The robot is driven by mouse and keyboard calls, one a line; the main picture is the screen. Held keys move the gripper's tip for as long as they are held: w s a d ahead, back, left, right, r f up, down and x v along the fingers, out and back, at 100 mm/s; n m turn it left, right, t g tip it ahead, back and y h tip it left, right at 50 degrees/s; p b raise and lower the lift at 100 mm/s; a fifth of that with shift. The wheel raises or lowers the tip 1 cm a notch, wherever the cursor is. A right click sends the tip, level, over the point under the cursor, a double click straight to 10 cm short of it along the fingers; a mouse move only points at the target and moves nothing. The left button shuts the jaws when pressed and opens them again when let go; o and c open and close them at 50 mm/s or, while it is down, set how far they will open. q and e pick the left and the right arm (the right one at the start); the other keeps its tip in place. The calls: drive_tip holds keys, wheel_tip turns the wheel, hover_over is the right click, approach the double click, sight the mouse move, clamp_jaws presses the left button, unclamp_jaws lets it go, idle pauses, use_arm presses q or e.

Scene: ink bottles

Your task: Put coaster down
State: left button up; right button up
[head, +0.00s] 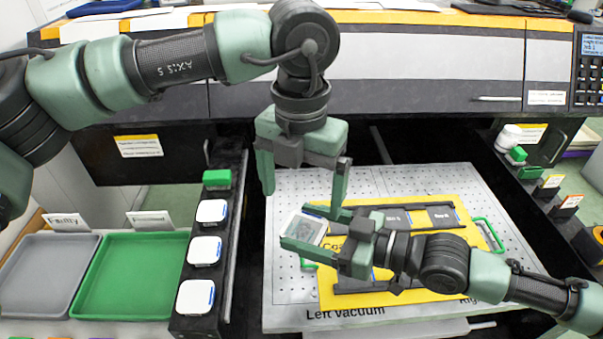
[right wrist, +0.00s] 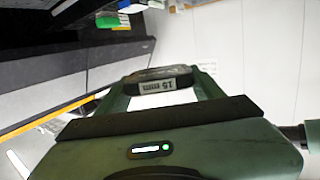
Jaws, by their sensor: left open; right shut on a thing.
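My right gripper (head: 297,226) comes in from the right and is shut on the coaster (head: 306,229), a small pale square piece. In the right wrist view the coaster (right wrist: 160,80) sits between the fingertips, showing a dark edge and a printed label. My left gripper (head: 303,198) points down, open and empty, just above and behind the coaster in the head view.
The mat lies on a perforated white board (head: 285,290) marked "Left vacuum". At left are a grey tray (head: 45,275), an empty green tray (head: 130,275) and a black rack (head: 226,290) with several white-topped pieces and a green one (head: 217,179). A right-hand rack holds small bottles and labels.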

sight(302, 233)
use_arm(q)
wheel_tip(302, 233, down, 8)
drive_tip(key=shift+f, duration=0.2)
drive_tip(key=c, duration=1.6)
use_arm(e)
drive_tip(key=o, duration=1.6)
